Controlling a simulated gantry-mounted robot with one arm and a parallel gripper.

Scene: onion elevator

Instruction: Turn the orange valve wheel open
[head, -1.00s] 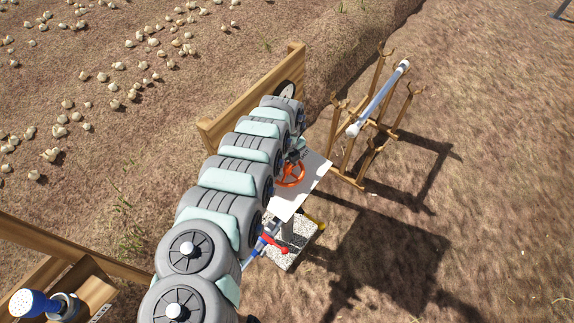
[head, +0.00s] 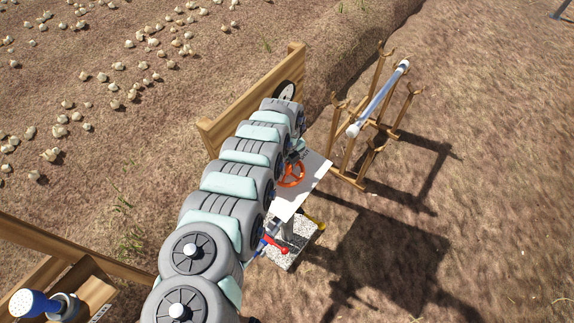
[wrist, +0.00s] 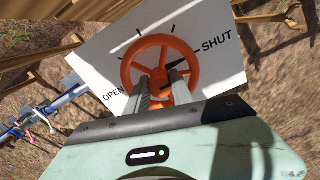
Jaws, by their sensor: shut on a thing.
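The orange valve wheel (wrist: 127,68) is mounted on a white panel (wrist: 97,55) printed with OPEN at lower left and SHUT at upper right. A dark pointer (wrist: 182,63) on it points toward SHUT. In the wrist view my gripper (wrist: 162,80) reaches over the wheel, its two fingers shut on the wheel near the hub. The fingers cover part of the hub and lower rim. The wheel also shows in the head view (head: 291,175), beside the end of my arm, which hides the fingers there.
A wooden rack (head: 362,160) holding a pale pipe (head: 380,98) stands right of the panel. A red handle (head: 275,246) and blue pipework lie below. Open soil is at right.

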